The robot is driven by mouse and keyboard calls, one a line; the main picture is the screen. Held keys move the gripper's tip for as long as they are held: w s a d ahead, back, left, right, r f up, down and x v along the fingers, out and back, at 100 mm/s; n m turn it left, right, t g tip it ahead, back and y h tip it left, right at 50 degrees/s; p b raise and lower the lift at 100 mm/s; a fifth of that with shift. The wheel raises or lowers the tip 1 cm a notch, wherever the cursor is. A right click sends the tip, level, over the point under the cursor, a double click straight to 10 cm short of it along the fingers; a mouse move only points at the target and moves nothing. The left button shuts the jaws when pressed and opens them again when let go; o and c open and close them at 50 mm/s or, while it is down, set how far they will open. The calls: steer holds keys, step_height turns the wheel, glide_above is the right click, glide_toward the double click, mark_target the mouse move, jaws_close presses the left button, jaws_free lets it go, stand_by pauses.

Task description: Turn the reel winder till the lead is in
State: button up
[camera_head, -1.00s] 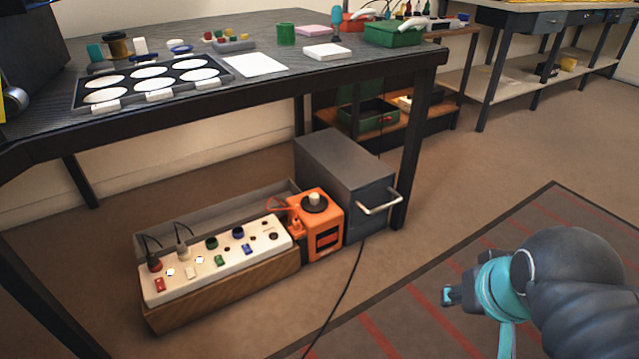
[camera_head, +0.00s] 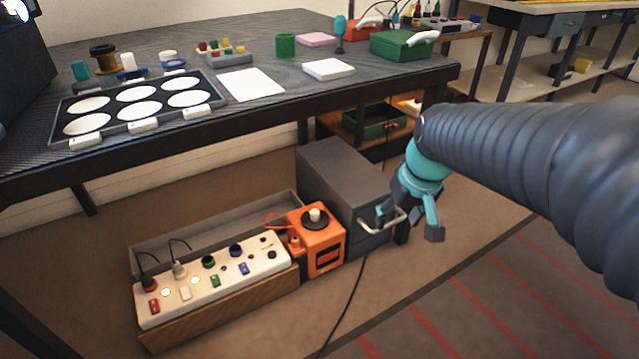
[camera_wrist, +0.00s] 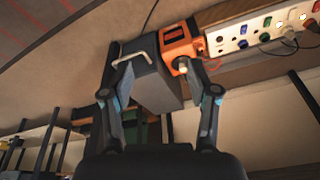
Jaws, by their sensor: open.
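The orange reel box (camera_head: 317,240) stands on the floor under the bench, with a black disc and a pale knob (camera_head: 314,214) on its top. A thin orange lead (camera_head: 276,222) runs from its left side towards the white power strip (camera_head: 212,277). My gripper (camera_head: 405,217) is open and empty, in front of the grey cabinet's handle and to the right of the reel box. In the wrist view the reel box (camera_wrist: 178,45) and its knob (camera_wrist: 180,64) show beyond and between my open fingers (camera_wrist: 163,100). I cannot tell how much lead is out.
The grey cabinet (camera_head: 340,175) with a metal handle (camera_head: 384,222) stands right beside the reel box. The bench (camera_head: 270,103) overhangs behind, its leg near my arm. A black cable (camera_head: 345,310) crosses the floor in front.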

steer(key=w+a+f+n+g+y+p, duration=0.1)
steer(key=w+a+f+n+p, duration=0.15)
steer(key=w+f, duration=0.4)
steer(key=w+a+f+n+g+p, duration=0.15)
steer(key=w+a+f, duration=0.25)
steer(key=w, duration=0.6)
steer(key=n+t+y+p, duration=0.1)
steer(key=n+y+p, duration=0.1)
steer(key=n, duration=0.6)
glide_toward(315, 212)
steer(key=x, duration=1)
jaws_close()
